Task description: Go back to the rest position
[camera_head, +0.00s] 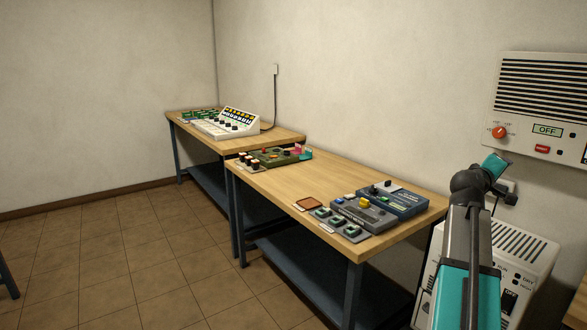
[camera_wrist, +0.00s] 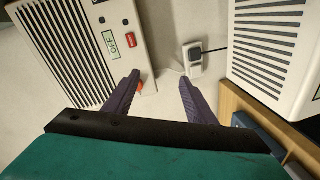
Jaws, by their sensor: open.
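My gripper (camera_wrist: 160,78) is open in the wrist view. Its two dark purple fingers are spread apart, with nothing between them but the pale wall behind. In the head view my arm rises at the right with its teal wrist bent over at the top; the fingers cannot be made out there. The wrist is in front of the wall, left of and below a wall unit (camera_head: 545,102) with a slatted grille, an orange knob and an "OFF" display. The wall unit also shows in the wrist view (camera_wrist: 68,55), partly covered by the left finger.
A white slatted cabinet (camera_head: 522,245) stands behind my arm. A wall socket (camera_wrist: 193,60) with a dark plug and cable is near the fingers. Two wooden benches (camera_head: 290,185) hold panels and consoles (camera_head: 228,122). The tiled floor (camera_head: 120,250) at left is mostly clear.

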